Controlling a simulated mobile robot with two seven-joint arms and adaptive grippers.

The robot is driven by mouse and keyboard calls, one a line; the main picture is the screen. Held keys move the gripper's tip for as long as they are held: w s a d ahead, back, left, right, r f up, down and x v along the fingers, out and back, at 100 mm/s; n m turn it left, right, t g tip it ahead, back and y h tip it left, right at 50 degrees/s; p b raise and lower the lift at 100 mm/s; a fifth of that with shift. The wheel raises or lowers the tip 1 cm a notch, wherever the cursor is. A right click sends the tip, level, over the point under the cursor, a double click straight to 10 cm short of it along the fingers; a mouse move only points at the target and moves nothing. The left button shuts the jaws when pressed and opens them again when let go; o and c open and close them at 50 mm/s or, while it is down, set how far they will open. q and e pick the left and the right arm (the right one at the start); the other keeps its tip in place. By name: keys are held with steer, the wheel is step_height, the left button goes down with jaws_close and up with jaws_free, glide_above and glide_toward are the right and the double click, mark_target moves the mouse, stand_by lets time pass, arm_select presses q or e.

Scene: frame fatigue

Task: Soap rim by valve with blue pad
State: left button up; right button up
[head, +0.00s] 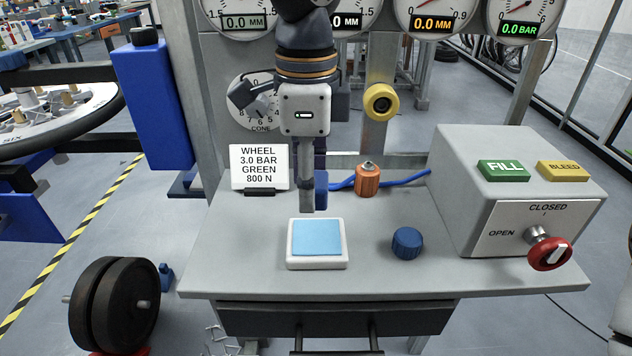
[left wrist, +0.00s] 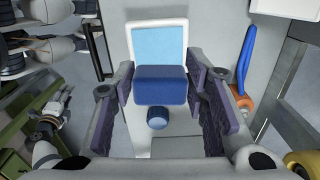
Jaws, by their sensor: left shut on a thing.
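My left gripper (head: 314,203) points down above the bench, just behind a white dish (head: 318,263) with a light blue surface. It is shut on a blue pad (head: 321,189). In the left wrist view the pad (left wrist: 160,84) sits between the two fingers, with the dish (left wrist: 185,40) beyond it; the pad looks clear of the dish. A wheel with a black tyre and pale rim (head: 85,97) lies flat at the left, partly cut off. Its valve cannot be made out. My right gripper is not in view.
A blue cap (head: 407,244) and an orange fitting (head: 367,180) with a blue hose stand on the bench. A grey box (head: 515,180) with buttons and a red knob (head: 549,253) fills the right side. A blue post (head: 152,100) stands between bench and wheel.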

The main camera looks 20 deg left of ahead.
mark_target(309, 235)
arm_select(q)
steer(key=shift+s+f+b, duration=0.15)
steer(key=shift+f+b, duration=0.15)
steer(key=shift+f, duration=2.6)
steer(key=shift+f, duration=0.6)
steer(key=shift+r+p, duration=0.3)
steer(key=shift+r, duration=3.3)
steer(key=shift+f, duration=0.1)
